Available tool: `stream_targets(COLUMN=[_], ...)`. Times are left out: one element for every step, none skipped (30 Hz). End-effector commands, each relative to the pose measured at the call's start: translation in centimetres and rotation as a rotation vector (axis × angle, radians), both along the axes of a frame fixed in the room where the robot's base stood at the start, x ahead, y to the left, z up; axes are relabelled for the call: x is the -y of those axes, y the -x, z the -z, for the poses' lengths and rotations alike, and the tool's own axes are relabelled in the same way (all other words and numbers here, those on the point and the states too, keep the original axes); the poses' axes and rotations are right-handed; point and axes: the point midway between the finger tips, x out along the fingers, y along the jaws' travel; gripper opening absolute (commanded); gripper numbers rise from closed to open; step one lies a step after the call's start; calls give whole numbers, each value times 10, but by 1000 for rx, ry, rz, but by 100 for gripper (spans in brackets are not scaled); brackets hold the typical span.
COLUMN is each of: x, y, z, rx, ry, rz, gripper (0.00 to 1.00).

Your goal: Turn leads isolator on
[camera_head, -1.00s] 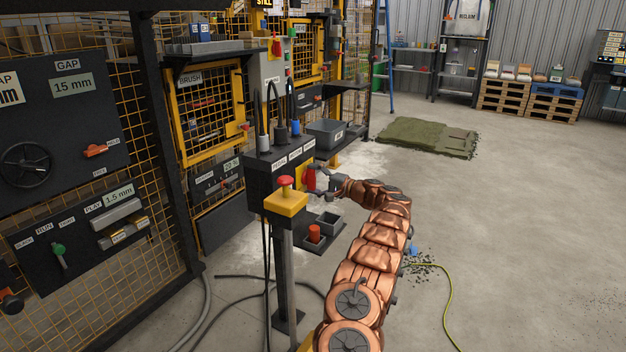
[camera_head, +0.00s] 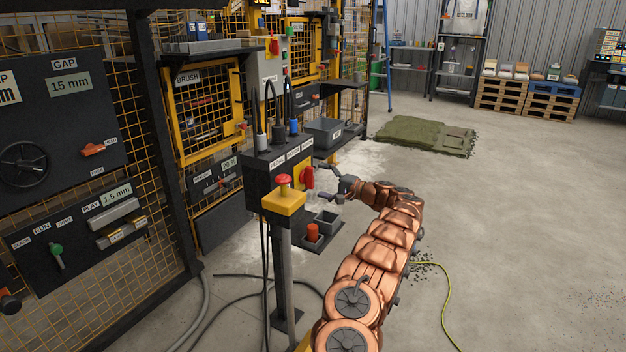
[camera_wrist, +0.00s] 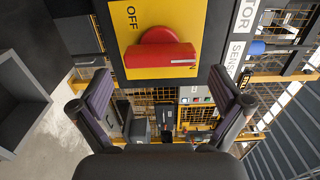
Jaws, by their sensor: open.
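The leads isolator is a red knob (camera_head: 308,177) on a yellow plate (camera_wrist: 191,19) on the front of a dark box on a post. In the wrist view, the red knob (camera_wrist: 160,55) has its bar lying across the picture, its right end beside the partly covered ON mark. OFF is printed at the plate's upper left. My gripper (camera_head: 322,183) is open and empty, apart from the knob on its right side. In the wrist view the two fingers of my gripper (camera_wrist: 162,98) are spread wide, below the knob, with nothing between them.
A yellow box with a red mushroom button (camera_head: 284,181) stands close in front of the isolator. A small shelf with an orange-red cylinder (camera_head: 312,233) and a grey cup (camera_head: 327,219) is below. Cables rise from the box top.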

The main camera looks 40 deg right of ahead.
Motion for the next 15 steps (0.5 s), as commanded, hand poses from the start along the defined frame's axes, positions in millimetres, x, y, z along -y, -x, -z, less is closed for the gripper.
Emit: stream_targets(x=[3,5,8,10,11,13,14,15,17,18,19,20,20,21,22], y=[10,16,24,29,34,40,45,50,55,58,61,65,67,69,71], z=[-2,-2,-1,-1,-1,-1,-1,-1,-1,0,0,0,0,0,0], rx=[2,2,2,2,2,2,2,1,2,2,2,1,0,-1,-1], ry=[-1,-1,-1,-1,-1,-2,-2,-2,-2,-2,-2,-1,-2,-2,-2], rz=[2,3,5,5,4,3,2,2,1,1,1,1,1,1,2], gripper=[100,100,100,100,100,100,100,100,100,100,100,100,100,100,100])
